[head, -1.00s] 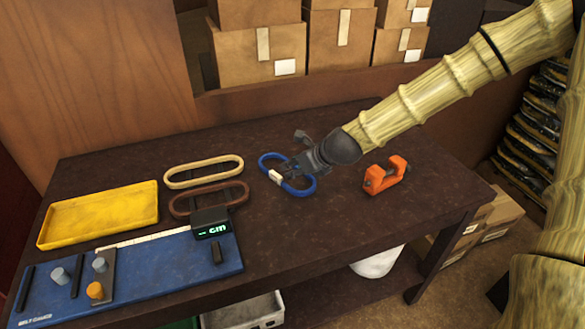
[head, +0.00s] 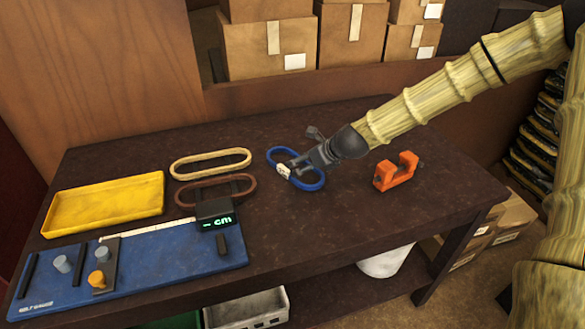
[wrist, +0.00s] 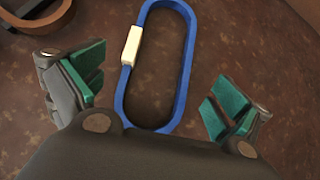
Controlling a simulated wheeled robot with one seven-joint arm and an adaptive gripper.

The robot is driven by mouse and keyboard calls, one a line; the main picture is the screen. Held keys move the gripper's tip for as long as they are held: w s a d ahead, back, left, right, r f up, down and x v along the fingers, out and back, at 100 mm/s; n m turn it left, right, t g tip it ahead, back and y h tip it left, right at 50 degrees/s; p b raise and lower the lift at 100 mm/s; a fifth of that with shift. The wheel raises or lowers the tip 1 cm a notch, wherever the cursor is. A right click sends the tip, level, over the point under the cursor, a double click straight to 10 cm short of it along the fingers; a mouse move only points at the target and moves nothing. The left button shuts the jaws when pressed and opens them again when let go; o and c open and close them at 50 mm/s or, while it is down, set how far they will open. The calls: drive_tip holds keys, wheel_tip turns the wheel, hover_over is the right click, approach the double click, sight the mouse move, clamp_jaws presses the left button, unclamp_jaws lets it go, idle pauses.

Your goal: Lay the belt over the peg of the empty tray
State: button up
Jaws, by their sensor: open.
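A blue belt (head: 315,186), a closed oval loop with a white tag (head: 284,171), lies flat on the dark workbench. My gripper (head: 300,164) is over it, pointing down. In the wrist view the fingers of my gripper (wrist: 160,85) are wide apart on either side of the blue belt (wrist: 186,75), with nothing between the pads held. A yellow tray (head: 105,203) at the left of the bench is empty; I see no peg in it. A blue gauge board (head: 150,262) in front has grey pegs (head: 62,264) and an orange knob (head: 97,279).
A cream belt (head: 210,152) and a brown belt (head: 250,190) lie left of the blue one. An orange clamp-like block (head: 396,172) stands to the right. A pale bin (head: 245,312) shows on the lower shelf. Cardboard boxes (head: 266,50) stand behind. The front right bench top is clear.

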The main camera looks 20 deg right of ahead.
sight(281, 169)
drive_tip(key=shift+p+x, duration=0.65)
drive_tip(key=shift+x, duration=2.5)
drive_tip(key=shift+d, duration=0.1)
drive_tip(key=shift+s, duration=0.1)
drive_tip(key=c, duration=0.9)
drive_tip(key=shift+r, duration=0.1)
